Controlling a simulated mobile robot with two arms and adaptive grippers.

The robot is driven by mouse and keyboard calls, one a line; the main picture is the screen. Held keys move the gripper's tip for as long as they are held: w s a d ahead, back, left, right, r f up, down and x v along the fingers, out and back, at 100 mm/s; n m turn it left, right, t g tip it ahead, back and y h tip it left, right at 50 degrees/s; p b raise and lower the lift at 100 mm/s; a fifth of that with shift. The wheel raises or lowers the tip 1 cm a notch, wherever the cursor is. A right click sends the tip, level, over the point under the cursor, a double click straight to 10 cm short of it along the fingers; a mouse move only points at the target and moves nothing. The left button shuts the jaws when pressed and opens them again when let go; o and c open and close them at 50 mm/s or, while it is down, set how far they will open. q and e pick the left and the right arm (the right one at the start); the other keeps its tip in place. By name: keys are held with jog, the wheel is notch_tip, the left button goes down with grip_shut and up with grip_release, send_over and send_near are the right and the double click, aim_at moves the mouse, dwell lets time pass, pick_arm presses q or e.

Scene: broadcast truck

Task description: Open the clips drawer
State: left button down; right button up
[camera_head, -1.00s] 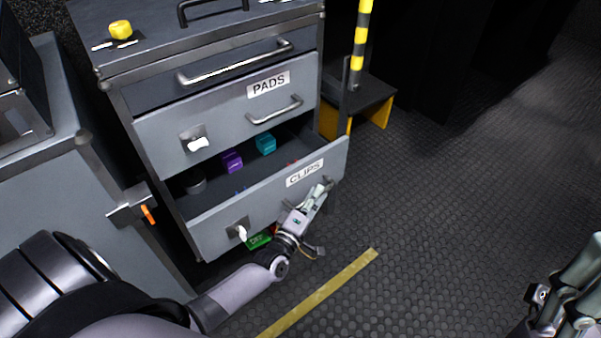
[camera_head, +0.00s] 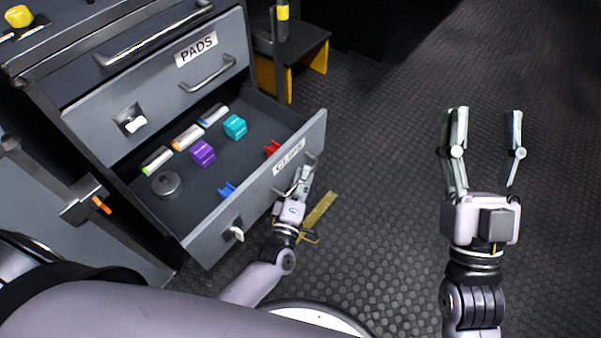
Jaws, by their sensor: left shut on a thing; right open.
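The clips drawer (camera_head: 262,197), a grey drawer with a "CLIPS" label, stands pulled well out of the cabinet. Inside it lie a teal block (camera_head: 235,127), a purple block (camera_head: 203,153), a red clip (camera_head: 272,148), a blue clip (camera_head: 227,190), a round grey roll (camera_head: 167,184) and several white-and-coloured sticks. My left gripper (camera_head: 303,180) is shut on the drawer's handle (camera_head: 311,163) at the right part of its front. My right gripper (camera_head: 485,130) is open and empty over the floor on the right, apart from the drawer.
A white latch (camera_head: 237,233) sits on the clips drawer front. A black-and-yellow step (camera_head: 300,60) stands beyond the cabinet. The dark floor (camera_head: 390,180) to the right is clear.

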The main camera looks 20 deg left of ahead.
pick_arm(q)
jog(key=c, duration=1.7)
grip_release()
jog(key=shift+o, duration=0.2)
jog(key=shift+s, duration=0.1)
jog(key=s, duration=1.2)
jog(key=shift+f, duration=0.45)
